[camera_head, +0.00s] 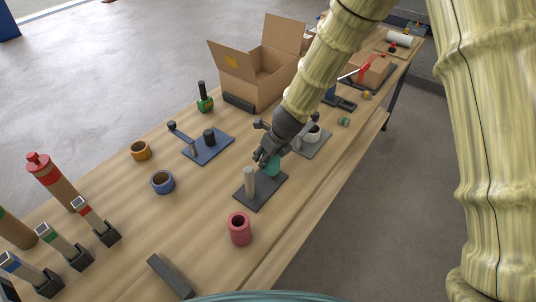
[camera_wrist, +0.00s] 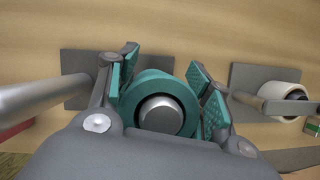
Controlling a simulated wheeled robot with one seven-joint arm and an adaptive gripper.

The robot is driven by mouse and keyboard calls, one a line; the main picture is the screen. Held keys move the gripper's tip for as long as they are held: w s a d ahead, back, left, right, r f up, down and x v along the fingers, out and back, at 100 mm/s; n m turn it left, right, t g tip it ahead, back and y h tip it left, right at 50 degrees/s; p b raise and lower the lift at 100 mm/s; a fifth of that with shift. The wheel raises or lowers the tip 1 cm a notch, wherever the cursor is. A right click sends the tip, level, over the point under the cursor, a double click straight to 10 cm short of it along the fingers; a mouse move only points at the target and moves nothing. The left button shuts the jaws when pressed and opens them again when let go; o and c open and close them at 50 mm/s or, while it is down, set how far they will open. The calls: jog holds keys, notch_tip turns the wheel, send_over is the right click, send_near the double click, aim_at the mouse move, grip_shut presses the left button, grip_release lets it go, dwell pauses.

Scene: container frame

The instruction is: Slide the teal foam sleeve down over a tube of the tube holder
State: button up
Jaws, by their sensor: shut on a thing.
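The tube holder is a dark flat plate (camera_head: 262,197) with upright grey tubes; its plate also shows in the wrist view (camera_wrist: 74,64). The near tube (camera_head: 249,182) is bare and also shows at the left in the wrist view (camera_wrist: 40,93). The teal foam sleeve (camera_head: 273,169) is at the far tube. In the wrist view the sleeve (camera_wrist: 150,84) is a ring around a grey tube end (camera_wrist: 160,116). My gripper (camera_head: 267,159) is shut on the sleeve, with a finger on either side. The sleeve's lower end is hidden in the wrist view.
A red-pink roll (camera_head: 239,229) stands in front of the holder, and a blue ring (camera_head: 162,183) lies left. A grey plate with a white roll (camera_head: 313,133) stands close behind my gripper. A blue fixture (camera_head: 208,146) and cardboard box (camera_head: 263,75) are farther back.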

jog(key=shift+f+b, duration=0.5)
jog(key=shift+f, duration=0.45)
dwell(0.7)
jog(key=o, duration=0.9)
jog(key=shift+c, duration=0.2)
jog(key=o, duration=0.6)
jog(key=shift+c, duration=0.2)
notch_tip(320, 180, up, 7)
jog(key=p, duration=0.7)
